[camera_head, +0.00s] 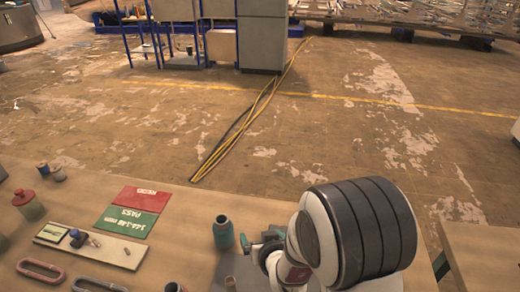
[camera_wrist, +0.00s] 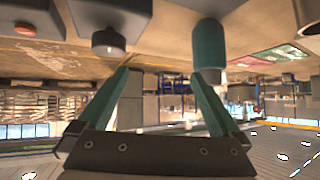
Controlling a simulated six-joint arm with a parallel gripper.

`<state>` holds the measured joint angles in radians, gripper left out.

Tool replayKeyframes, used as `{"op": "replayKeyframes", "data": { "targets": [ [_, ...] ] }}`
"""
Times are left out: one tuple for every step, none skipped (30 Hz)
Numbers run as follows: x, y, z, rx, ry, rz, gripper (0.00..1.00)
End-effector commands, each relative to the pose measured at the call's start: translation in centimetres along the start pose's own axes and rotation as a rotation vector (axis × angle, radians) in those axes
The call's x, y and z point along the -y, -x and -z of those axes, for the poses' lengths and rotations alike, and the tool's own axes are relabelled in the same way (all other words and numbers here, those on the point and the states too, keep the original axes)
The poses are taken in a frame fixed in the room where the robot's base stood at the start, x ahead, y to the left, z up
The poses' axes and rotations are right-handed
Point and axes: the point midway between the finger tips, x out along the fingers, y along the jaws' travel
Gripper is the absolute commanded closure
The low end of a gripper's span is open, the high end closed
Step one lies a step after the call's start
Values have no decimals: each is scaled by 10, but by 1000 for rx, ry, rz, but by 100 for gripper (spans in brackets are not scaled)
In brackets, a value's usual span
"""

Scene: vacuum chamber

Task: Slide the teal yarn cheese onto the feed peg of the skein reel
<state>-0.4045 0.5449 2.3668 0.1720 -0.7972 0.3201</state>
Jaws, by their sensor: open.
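The teal yarn cheese (camera_head: 222,232) stands upright on the bench, just left of my gripper (camera_head: 257,242). In the wrist view, which looks upside down, the teal cheese (camera_wrist: 209,45) hangs from the top beside the right fingertip. My gripper (camera_wrist: 161,72) is open there, with nothing between its two teal fingers. A dark grey plate (camera_head: 222,268) with a short upright stub (camera_head: 230,284) is partly hidden by my arm. A dark block with a round knob (camera_wrist: 108,42) shows in the wrist view. I cannot tell whether either is the skein reel's feed peg.
A red REDO card (camera_head: 143,198) and a green PASS card (camera_head: 126,221) lie left of the cheese. A pale board (camera_head: 110,250) holds small parts. Oval links (camera_head: 40,271) lie in front. A red-topped jar (camera_head: 28,205) and two small spools (camera_head: 42,168) stand far left.

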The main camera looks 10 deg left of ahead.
Motion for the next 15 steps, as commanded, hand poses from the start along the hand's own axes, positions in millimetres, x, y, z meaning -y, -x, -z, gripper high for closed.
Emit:
{"op": "replayKeyframes", "data": {
  "targets": [
    [20,-16,-9,-55,59,51,0],
    [31,-22,-12,-95,90,81,0],
    [44,-28,-15,-142,127,116,0],
    [52,-30,-17,-170,149,139,0],
    [59,-32,-19,-193,167,158,0],
    [66,-34,-22,-217,186,177,0],
    [70,-34,-23,-231,196,189,0],
    [73,-36,-23,-240,203,196,0],
    [75,-39,-22,-250,209,202,0],
    [77,-42,-22,-253,210,204,0],
    [77,-46,-20,-254,211,204,0],
    [79,-51,-19,-254,210,203,0],
    [80,-56,-17,-255,210,203,0],
    [81,-61,-16,-254,210,203,0],
    [83,-70,-14,-254,209,203,0]
  ]
}}
